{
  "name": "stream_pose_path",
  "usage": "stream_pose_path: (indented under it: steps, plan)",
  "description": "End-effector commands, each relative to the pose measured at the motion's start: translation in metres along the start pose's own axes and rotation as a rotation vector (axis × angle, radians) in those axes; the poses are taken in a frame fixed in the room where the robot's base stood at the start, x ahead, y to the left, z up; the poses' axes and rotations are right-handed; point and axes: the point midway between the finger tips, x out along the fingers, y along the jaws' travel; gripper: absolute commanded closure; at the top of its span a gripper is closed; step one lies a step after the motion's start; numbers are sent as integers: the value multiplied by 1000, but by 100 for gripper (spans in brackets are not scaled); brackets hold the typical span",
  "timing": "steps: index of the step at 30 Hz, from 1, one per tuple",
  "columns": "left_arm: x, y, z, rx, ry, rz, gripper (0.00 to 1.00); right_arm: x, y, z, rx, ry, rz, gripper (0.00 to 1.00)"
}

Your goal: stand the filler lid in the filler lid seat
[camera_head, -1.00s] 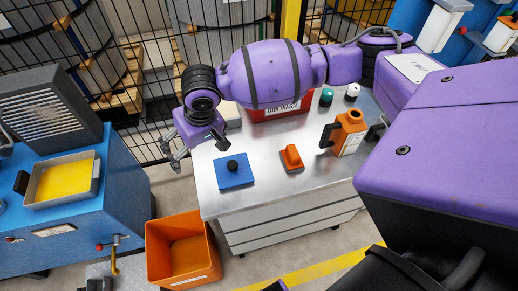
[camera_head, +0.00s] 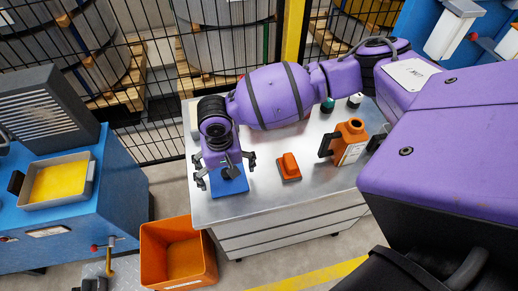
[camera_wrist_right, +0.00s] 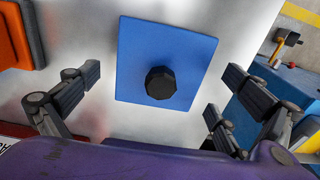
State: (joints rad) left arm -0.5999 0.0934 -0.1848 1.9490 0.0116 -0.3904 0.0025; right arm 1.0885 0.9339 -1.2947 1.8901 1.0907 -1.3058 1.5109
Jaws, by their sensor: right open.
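A black faceted knob (camera_wrist_right: 161,83), which I take as the filler lid, stands on a blue square pad (camera_wrist_right: 190,50) on the metal worktop. In the head view the pad (camera_head: 238,188) shows below my right gripper (camera_head: 226,170), which largely covers the knob. The right gripper is open and empty, above the pad. In the right wrist view its fingers (camera_wrist_right: 160,80) are spread apart, one on each side of the knob, and do not touch it. I cannot tell which part is the filler lid seat. My left gripper is not in view.
An orange block (camera_head: 289,166) and an orange can (camera_head: 350,138) with a black handle stand right of the pad. Small teal (camera_head: 327,105) and white-topped (camera_head: 355,100) items stand behind. An orange bin (camera_head: 178,255) is below the worktop's left front corner. A blue machine (camera_head: 80,215) stands left.

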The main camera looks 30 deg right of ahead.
Motion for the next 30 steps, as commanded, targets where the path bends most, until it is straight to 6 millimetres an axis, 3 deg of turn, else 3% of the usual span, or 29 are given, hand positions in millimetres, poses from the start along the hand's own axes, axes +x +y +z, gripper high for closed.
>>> stream_pose_path:
  steps: [3, 10, 20, 30]
  plan:
    - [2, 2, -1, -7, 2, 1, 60, 10, -1, 0, -2, -1, 0, 0]
    - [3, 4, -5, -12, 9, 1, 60, 11, -1, 0, -3, 2, -1, 0]
    - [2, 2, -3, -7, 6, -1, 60, 10, -1, -1, -3, 3, -1, 43]
    - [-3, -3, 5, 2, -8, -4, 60, 6, -1, -2, -3, 4, -2, 45]
